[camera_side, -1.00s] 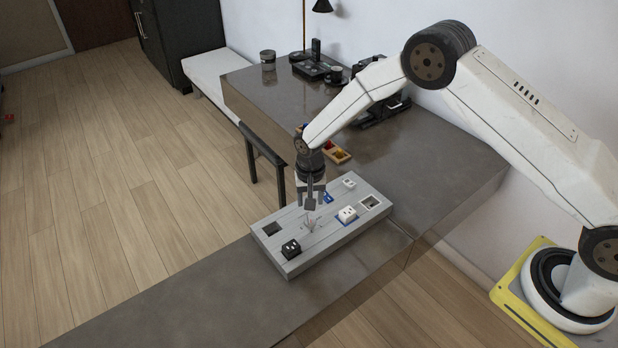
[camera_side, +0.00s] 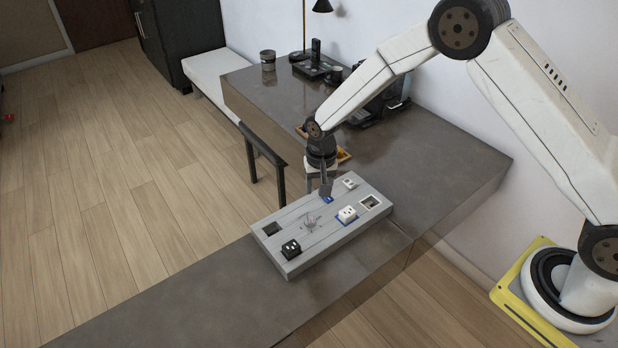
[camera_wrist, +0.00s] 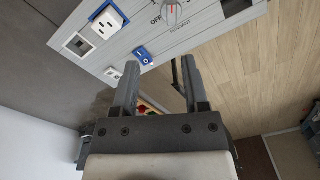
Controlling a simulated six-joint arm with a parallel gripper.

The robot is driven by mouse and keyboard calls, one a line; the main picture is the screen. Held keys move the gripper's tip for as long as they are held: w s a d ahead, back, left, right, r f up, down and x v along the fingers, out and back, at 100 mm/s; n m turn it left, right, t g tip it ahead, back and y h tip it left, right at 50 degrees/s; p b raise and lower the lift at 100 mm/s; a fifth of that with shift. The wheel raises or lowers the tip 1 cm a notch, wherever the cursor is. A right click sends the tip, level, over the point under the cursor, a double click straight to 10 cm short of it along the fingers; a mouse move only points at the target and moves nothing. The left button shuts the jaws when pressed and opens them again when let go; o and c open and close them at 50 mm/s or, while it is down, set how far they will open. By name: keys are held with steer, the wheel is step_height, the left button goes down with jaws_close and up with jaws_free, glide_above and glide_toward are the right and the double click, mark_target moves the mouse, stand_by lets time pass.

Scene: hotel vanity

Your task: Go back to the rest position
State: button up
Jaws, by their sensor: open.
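My gripper (camera_side: 325,186) hangs above the far edge of a grey panel board (camera_side: 330,242) on the counter. In the wrist view its two fingers (camera_wrist: 158,90) are spread apart with nothing between them. The board (camera_wrist: 205,25) lies beyond the fingertips there. It carries a white socket on a blue plate (camera_side: 347,214), a black block (camera_side: 291,249), a small white piece (camera_side: 349,183) and a knob (camera_side: 310,221). In the wrist view a blue rocker switch (camera_wrist: 144,56) sits near the fingertips, and the knob (camera_wrist: 170,8) is marked OFF.
A wooden tray (camera_side: 343,156) lies behind my gripper, partly hidden. A phone (camera_side: 315,60), a cup (camera_side: 334,74), a tin (camera_side: 267,60) and a dark machine (camera_side: 385,100) stand at the back of the counter. A black rail (camera_side: 262,148) stands at the counter's left side. The front counter is clear.

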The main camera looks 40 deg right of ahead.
steer(key=s+d+r+n+t, duration=0.1)
steer(key=s+d+r, duration=0.3)
steer(key=s, duration=0.6)
steer(key=s+d+r+n+t, duration=0.1)
steer(key=s+d+r+n, duration=0.2)
steer(key=s+r, duration=0.6)
steer(key=shift+s+d+r+n, duration=0.3)
steer(key=shift+s+n, duration=0.3)
steer(key=shift+s, duration=0.6)
